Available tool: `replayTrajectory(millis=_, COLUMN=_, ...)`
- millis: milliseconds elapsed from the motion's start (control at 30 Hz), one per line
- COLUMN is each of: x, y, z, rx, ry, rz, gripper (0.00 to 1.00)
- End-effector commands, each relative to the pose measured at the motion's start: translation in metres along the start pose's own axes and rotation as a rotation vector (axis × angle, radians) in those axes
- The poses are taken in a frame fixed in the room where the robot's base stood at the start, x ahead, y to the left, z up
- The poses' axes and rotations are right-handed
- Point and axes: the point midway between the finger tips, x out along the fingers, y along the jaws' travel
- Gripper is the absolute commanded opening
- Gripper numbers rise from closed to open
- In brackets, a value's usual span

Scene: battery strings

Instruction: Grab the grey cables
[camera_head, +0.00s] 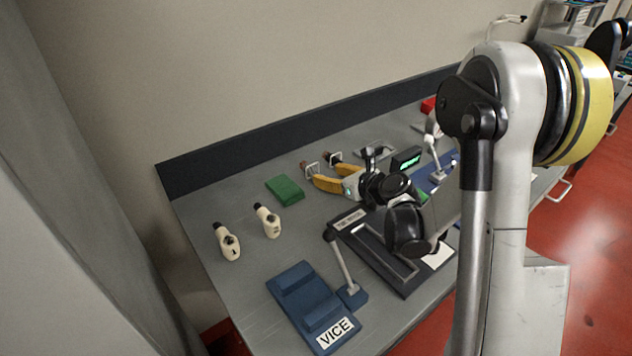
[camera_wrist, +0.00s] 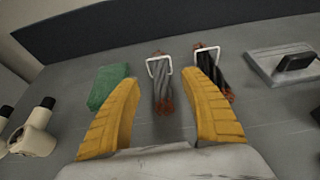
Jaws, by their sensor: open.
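A bundle of grey twisted cables (camera_wrist: 161,88) with copper-coloured ends and a white bracket across it lies on the bench in the wrist view. A darker, nearly black bundle (camera_wrist: 213,68) with its own white bracket lies to its right, partly hidden behind my right finger. My gripper (camera_wrist: 160,82) is open, with its yellow fingers framing the grey bundle and no visible grip on it. In the head view my gripper (camera_head: 321,171) is over the bench by the brackets; the cables are small and mostly hidden there.
A green block (camera_head: 285,190) lies left of my gripper. Two cream labelled fittings (camera_head: 227,242) stand further left. A blue VICE stand (camera_head: 311,304) and a dark tray (camera_head: 372,251) are nearer the front. A dark backboard (camera_head: 250,142) runs behind the bench.

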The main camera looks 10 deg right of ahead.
Motion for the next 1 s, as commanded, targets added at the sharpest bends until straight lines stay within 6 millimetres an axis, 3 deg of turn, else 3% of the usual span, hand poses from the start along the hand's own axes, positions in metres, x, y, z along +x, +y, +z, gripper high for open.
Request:
replayTrajectory(millis=267, x=0.020, y=0.001, z=-0.001, rx=-0.001, ry=0.000, rz=0.002, gripper=0.52)
replayTrajectory(millis=600, x=0.073, y=0.001, z=-0.002, rx=-0.002, ry=0.000, rz=0.001, gripper=0.52)
replayTrajectory(millis=833, x=0.075, y=0.000, z=0.001, rx=-0.001, ry=0.001, rz=0.000, gripper=0.52)
replayTrajectory(millis=867, x=0.075, y=0.000, z=0.001, rx=-0.001, ry=0.001, rz=0.000, gripper=0.48)
replayTrajectory(millis=1000, x=0.075, y=0.000, z=0.001, rx=-0.002, ry=0.000, rz=0.000, gripper=0.05)
